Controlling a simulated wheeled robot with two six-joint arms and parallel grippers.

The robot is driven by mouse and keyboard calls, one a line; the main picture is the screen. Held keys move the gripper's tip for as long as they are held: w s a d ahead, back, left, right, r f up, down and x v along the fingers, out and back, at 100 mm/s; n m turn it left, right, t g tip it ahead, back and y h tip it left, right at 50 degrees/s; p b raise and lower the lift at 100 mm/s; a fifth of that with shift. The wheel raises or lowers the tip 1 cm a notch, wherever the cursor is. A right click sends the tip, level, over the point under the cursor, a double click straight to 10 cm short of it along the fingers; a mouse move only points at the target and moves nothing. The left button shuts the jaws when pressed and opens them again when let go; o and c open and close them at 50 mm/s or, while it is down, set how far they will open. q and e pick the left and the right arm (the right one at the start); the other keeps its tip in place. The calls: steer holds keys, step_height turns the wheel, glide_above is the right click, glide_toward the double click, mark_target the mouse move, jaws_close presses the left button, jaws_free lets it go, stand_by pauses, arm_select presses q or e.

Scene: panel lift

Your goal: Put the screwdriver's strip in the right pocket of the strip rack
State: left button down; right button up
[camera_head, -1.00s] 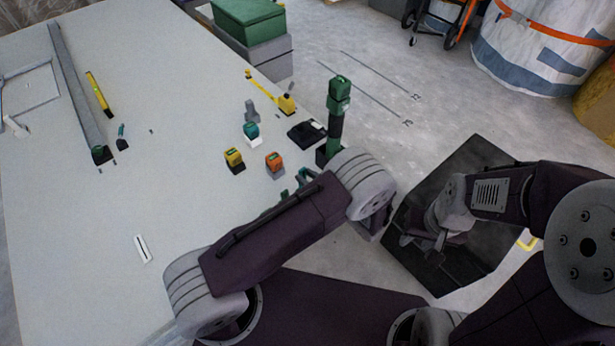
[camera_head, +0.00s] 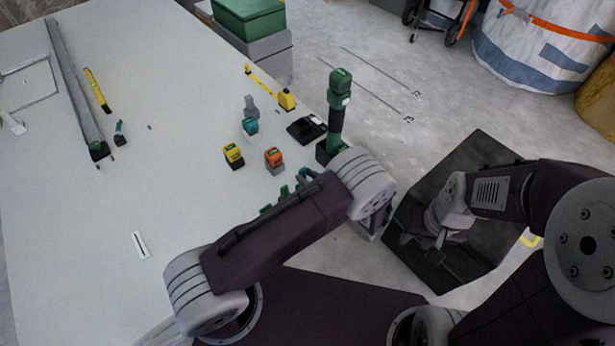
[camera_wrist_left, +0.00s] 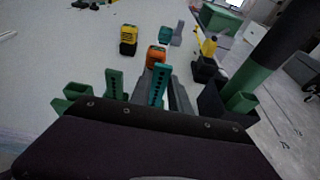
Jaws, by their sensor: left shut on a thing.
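In the left wrist view my left gripper (camera_wrist_left: 161,90) is shut on a teal strip with a row of holes (camera_wrist_left: 158,80), held upright between grey fingers. A green strip with holes (camera_wrist_left: 113,82) stands to its left. Green parts (camera_wrist_left: 76,92), perhaps of the strip rack, show further left; the wrist body hides their lower parts, so I cannot make out the pockets. In the head view my forearm hides the left gripper; small green pieces (camera_head: 284,194) show beside it. My right gripper (camera_head: 412,238) is small and unclear.
A green and black upright post (camera_head: 338,112) stands at the table's right edge. Yellow (camera_head: 233,154), orange (camera_head: 273,157) and teal (camera_head: 250,126) blocks stand nearby, with a black block (camera_head: 307,130). The left table (camera_head: 70,220) is mostly clear.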

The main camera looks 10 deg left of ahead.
arm_select(q)
steer(key=shift+f+b, duration=0.95)
steer(key=shift+f, duration=0.4)
stand_by(0.3)
steer(key=c, duration=1.1)
jaws_free()
steer(key=shift+c, duration=0.2)
